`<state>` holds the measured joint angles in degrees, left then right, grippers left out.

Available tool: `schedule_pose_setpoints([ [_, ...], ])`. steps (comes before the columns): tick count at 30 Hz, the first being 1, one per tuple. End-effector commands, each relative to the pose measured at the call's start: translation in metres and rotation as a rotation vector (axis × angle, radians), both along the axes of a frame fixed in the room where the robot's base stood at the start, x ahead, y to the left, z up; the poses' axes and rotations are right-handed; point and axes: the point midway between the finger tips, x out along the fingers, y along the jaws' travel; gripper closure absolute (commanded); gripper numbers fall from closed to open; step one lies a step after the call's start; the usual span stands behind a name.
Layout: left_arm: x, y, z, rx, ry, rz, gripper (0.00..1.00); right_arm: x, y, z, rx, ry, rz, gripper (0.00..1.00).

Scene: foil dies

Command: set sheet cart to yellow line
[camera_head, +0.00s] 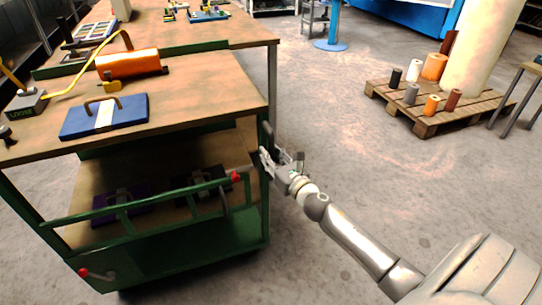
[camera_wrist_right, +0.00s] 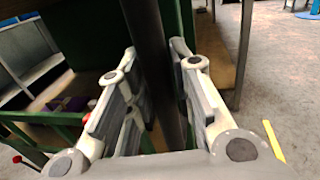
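The sheet cart (camera_head: 205,105) is a green-framed cart with brown wooden shelves, at the left of the head view. My right gripper (camera_head: 268,160) is at the cart's right near corner. In the right wrist view, a dark upright bar (camera_wrist_right: 150,45) of the cart runs between the fingers of this gripper (camera_wrist_right: 160,95). The fingers lie close against the bar on both sides and look shut on it. A short yellow strip (camera_wrist_right: 273,140) shows on the floor at the right of the wrist view, probably the yellow line. My left gripper is out of view.
A blue plate with a handle (camera_head: 130,118) and an orange roll (camera_head: 135,63) lie on the cart. A table (camera_head: 240,30) stands behind it. A wooden pallet (camera_head: 425,125) with several rolls and a thick column are at the right. The grey floor between is clear.

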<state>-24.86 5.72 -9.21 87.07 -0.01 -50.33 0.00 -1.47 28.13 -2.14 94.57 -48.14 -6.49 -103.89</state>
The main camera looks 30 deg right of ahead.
Motion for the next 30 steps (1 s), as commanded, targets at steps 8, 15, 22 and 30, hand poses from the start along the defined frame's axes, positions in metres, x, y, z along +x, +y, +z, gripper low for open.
schedule_pose_setpoints([
  [8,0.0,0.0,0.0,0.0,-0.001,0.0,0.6,0.0,0.0,0.0,0.0,0.0,0.0,1.0],
  [15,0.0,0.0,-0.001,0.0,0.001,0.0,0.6,-0.001,-0.004,-0.001,-0.002,0.001,-0.001,1.0],
  [22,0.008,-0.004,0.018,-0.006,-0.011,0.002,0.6,-0.007,-0.03,-0.002,-0.006,0.002,-0.007,1.0],
  [30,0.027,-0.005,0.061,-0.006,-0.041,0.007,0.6,-0.019,-0.081,-0.004,-0.008,0.003,-0.012,1.0],
])
